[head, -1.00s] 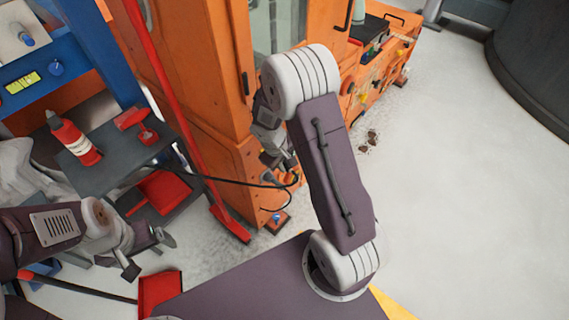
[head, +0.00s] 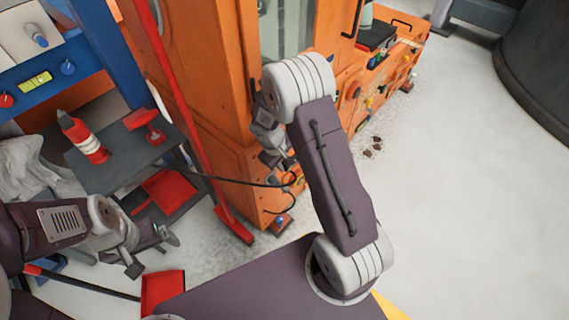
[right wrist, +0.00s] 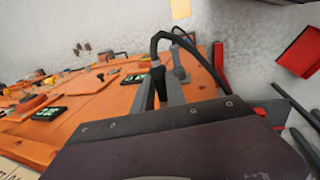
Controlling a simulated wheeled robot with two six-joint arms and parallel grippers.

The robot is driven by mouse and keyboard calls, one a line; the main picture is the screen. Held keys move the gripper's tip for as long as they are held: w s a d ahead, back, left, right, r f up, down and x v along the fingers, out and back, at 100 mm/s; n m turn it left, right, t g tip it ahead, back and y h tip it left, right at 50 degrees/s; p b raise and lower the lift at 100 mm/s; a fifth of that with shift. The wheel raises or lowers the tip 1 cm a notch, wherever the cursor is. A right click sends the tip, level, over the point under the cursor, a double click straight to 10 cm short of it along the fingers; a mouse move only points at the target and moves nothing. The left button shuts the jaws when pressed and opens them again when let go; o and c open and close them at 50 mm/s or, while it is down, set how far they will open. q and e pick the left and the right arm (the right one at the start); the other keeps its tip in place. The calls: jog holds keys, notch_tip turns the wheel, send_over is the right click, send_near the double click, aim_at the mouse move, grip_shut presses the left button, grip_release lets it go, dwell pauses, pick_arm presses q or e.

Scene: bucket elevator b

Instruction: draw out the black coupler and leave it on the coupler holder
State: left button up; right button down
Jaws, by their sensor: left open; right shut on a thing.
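My right gripper (head: 284,162) is low beside the orange machine (head: 228,150), its jaws partly hidden by my arm in the head view. In the right wrist view its fingers (right wrist: 161,88) are shut on the black coupler (right wrist: 158,78), a dark piece with a black hose curving up from it. The coupler is too small to make out in the head view. A second, greyer hose end (right wrist: 179,66) stands just right of the fingertips. I cannot make out the coupler holder for certain. My left gripper (head: 153,252) is open and empty at the lower left.
A dark shelf (head: 120,165) with a red bottle (head: 82,137) and a red tool (head: 150,128) stands left of the machine. A red-handled broom (head: 190,110) leans on the machine. A black hose (head: 225,181) runs from the shelf side.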

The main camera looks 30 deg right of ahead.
jog(key=shift+w+a, duration=0.1)
jog(key=shift+w, duration=0.05)
jog(key=c, duration=1.3)
grip_release()
jog(key=p+v, duration=0.3)
jog(key=v, duration=0.6)
